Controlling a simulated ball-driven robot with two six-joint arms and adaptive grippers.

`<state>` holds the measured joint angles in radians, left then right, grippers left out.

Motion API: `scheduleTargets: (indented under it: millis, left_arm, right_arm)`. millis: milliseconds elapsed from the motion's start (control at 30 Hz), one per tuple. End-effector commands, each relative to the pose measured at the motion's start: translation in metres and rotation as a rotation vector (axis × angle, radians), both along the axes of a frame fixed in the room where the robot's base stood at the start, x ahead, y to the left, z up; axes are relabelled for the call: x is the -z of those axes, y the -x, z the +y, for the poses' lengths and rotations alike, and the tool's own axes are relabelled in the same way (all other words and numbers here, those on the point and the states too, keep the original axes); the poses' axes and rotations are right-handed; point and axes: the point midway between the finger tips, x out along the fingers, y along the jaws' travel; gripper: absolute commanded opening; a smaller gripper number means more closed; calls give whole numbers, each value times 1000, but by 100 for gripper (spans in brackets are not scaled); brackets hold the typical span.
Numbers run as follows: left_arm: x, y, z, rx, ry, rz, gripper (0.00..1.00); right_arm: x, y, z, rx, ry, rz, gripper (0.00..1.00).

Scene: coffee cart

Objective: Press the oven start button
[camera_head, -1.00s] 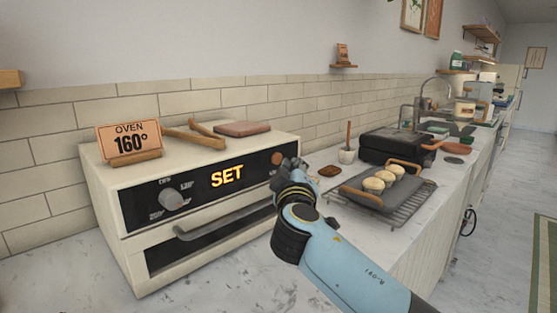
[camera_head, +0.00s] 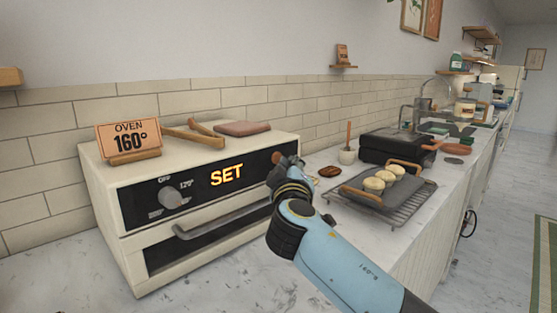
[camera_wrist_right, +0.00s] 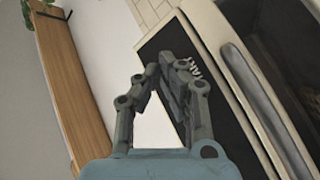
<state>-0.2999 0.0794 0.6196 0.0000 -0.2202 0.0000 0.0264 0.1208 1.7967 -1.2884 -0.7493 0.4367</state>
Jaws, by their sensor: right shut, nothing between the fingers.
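The cream oven (camera_head: 110,190) stands on the counter at the left, with a black front panel and a lit SET display (camera_head: 226,175). A round brown start button (camera_head: 277,157) shows at the panel's right end, partly covered by my right gripper (camera_head: 284,163). My right gripper is shut and empty, with its tips at the button; I cannot tell whether they touch it. In the wrist view the right gripper (camera_wrist_right: 160,74) is over the panel, beside white lettering that is partly covered. The button is hidden there. My left gripper is not in view.
The oven handle (camera_head: 215,222) sticks out below the panel, and a grey knob (camera_head: 170,198) is at its left. A sign (camera_head: 129,141), wooden tongs (camera_head: 200,133) and a pink pad (camera_head: 242,128) lie on top. A rack with a tray of buns (camera_head: 385,178) stands to the right.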

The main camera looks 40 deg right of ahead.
Motion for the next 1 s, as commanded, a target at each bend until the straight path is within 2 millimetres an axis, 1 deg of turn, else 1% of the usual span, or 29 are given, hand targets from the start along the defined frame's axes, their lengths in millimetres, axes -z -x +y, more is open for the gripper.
scheduleTargets:
  millis: [1000]
  left_arm:
    - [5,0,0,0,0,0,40]
  right_arm:
    - [0,-8,1,0,-1,-1,0]
